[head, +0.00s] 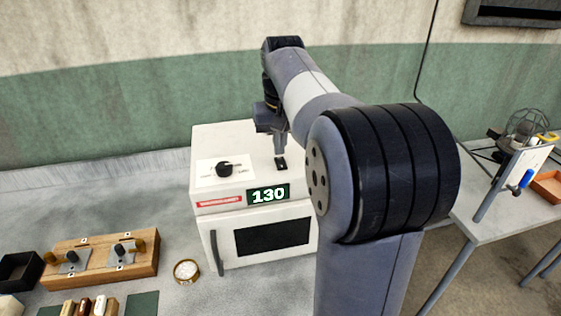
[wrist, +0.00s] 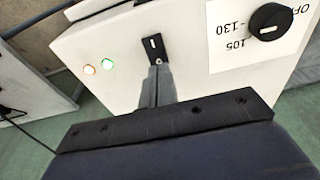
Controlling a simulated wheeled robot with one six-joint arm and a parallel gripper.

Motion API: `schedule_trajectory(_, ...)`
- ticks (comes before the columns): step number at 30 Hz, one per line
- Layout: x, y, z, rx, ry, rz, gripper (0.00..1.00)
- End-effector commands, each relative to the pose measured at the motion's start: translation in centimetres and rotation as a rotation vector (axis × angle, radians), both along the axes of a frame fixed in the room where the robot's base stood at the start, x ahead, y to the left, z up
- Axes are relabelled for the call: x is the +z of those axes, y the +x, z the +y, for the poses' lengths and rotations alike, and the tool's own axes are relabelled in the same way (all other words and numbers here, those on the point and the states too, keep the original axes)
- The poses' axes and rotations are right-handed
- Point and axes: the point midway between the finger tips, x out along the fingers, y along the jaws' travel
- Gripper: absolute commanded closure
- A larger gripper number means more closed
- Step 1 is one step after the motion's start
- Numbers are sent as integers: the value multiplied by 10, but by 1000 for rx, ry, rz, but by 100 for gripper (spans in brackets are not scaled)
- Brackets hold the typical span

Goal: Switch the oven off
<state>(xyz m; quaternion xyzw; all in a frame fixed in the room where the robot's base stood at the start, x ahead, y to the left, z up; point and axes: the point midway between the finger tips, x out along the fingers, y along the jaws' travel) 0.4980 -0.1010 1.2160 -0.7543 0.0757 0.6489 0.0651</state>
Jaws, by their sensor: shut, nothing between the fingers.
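The white oven (head: 205,150) stands on the grey bench, its display (head: 268,194) reading 130. A black dial (head: 224,169) sits on a white label on its top; the dial also shows in the wrist view (wrist: 270,21), with label marks OFF, 130 and 105. A small black switch (head: 281,164) is to the right of the dial and also shows in the wrist view (wrist: 154,46). My gripper (head: 280,151) is shut and points down at the switch; in the wrist view its fingertips (wrist: 157,66) are at the switch's near end. I cannot tell whether they touch it.
Two small lights (wrist: 98,67), one orange and one green, show on the oven's top. A wooden block with knobs (head: 100,262), a round dish (head: 186,271) and a black box (head: 19,270) sit left of the oven. A table (head: 500,205) stands at right.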

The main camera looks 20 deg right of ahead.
Motion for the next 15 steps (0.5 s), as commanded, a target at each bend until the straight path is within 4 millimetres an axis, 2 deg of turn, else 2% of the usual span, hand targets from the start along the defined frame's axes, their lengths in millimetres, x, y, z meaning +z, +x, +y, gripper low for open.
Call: schedule_trajectory(15,-9,0,0,0,0,0,100)
